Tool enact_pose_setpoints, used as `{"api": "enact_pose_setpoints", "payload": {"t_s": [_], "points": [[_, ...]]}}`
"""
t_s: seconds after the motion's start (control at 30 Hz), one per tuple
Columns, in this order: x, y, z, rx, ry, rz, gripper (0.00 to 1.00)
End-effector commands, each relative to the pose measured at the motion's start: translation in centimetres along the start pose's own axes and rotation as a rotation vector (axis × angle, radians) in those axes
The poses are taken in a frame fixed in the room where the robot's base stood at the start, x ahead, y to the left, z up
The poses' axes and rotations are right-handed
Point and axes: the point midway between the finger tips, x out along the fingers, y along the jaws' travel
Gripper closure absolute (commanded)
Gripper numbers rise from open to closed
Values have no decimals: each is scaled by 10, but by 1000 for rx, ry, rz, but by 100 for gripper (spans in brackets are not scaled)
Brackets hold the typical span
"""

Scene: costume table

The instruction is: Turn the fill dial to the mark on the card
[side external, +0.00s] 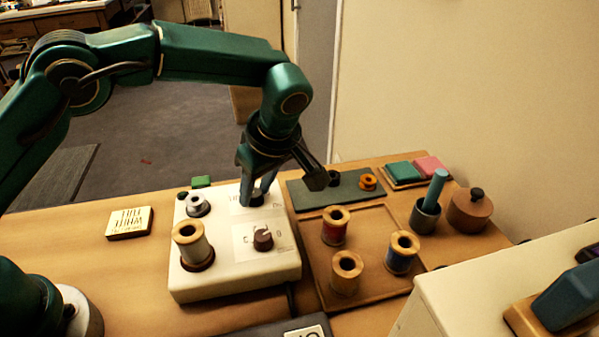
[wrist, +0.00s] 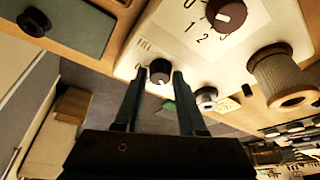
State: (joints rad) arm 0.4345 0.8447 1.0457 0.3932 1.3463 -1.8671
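The fill dial (wrist: 160,70) is a dark round knob on the white machine (side external: 235,280), beside a red FILL label in the wrist view. A light mark shows on its face, but I cannot read its setting. My gripper (wrist: 158,74) is open with one finger on each side of the dial, gaps showing. In the side view my gripper (side external: 257,196) reaches down over the machine's back part and partly hides the dial. The card (side external: 130,223) lies left of the machine, upside down in the picture; FILL and WHITE seem legible, but no mark is clear.
A second, brown dial (side external: 263,239) with numbers sits at the machine's front. A pale thread spool (side external: 194,250) and a metal post (side external: 197,205) stand on its left. A wooden tray (side external: 318,262) with several spools and a dark green mat (side external: 342,193) lie to the right.

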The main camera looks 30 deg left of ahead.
Motion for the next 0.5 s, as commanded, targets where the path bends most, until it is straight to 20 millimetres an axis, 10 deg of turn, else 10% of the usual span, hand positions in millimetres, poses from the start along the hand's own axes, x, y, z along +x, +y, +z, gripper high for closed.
{"api": "enact_pose_setpoints", "payload": {"t_s": [0.5], "points": [[-13, 1, 0, 1, 2, 5, 34]]}}
